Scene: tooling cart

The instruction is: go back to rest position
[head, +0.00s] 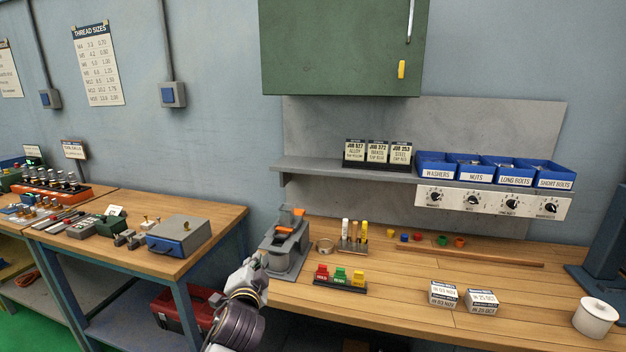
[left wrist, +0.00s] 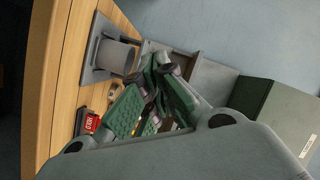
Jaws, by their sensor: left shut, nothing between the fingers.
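My left arm comes up from the bottom of the head view. Its gripper (head: 256,262) is beside the left end of the wooden bench, close to a grey stand with orange parts (head: 287,248); I cannot tell whether they touch. In the left wrist view the gripper's green-padded fingers (left wrist: 157,75) are shut with nothing held between them. The grey stand (left wrist: 112,56) also shows there, beyond the fingers. My right gripper is not in view.
The bench (head: 400,275) holds a red, green and yellow block rack (head: 340,281), small white boxes (head: 457,297) and a white roll (head: 595,316). A shelf (head: 315,168) with blue bins (head: 495,168) and a green cabinet (head: 340,45) are above. A side table (head: 205,218) stands left.

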